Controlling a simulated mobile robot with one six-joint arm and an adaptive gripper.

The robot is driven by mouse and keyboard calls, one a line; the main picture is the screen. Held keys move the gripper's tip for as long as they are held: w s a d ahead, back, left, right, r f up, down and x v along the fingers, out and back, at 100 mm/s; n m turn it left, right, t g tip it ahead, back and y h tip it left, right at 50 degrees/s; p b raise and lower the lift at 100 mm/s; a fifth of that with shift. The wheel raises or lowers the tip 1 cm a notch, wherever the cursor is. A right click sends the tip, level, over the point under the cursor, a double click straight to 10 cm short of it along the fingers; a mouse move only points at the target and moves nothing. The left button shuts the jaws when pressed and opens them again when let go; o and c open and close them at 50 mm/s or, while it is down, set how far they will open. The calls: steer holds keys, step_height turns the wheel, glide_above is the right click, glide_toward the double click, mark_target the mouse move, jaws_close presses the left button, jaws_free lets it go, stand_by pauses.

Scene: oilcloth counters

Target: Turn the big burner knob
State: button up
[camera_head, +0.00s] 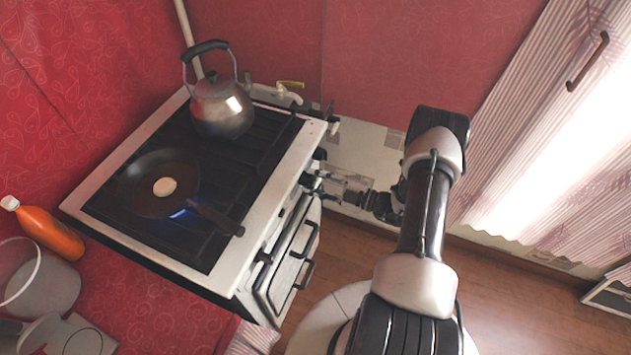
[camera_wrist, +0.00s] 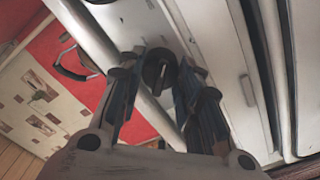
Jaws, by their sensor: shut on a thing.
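The stove (camera_head: 274,180) is white with a dark top and stands against the red wall. A round black knob with a pale line on it, the big burner knob (camera_wrist: 158,72), shows on the white front panel in the wrist view. My gripper (camera_wrist: 158,84) has one finger on each side of this knob and is shut on it. In the head view my gripper (camera_head: 322,184) reaches the stove front from the right and partly hides the knobs there. Another dark knob (camera_head: 320,154) shows farther back along the panel.
A frying pan (camera_head: 140,196) with a pale round piece sits over a blue flame (camera_head: 179,213). A metal kettle (camera_head: 221,108) stands at the back. The oven handle (camera_head: 303,274) sticks out below. An orange bottle (camera_head: 52,232) and pots are at left. Floor (camera_head: 510,290) is free at right.

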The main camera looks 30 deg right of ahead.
stand_by(0.5)
steer(key=o, duration=1.1)
steer(key=v, duration=1.2)
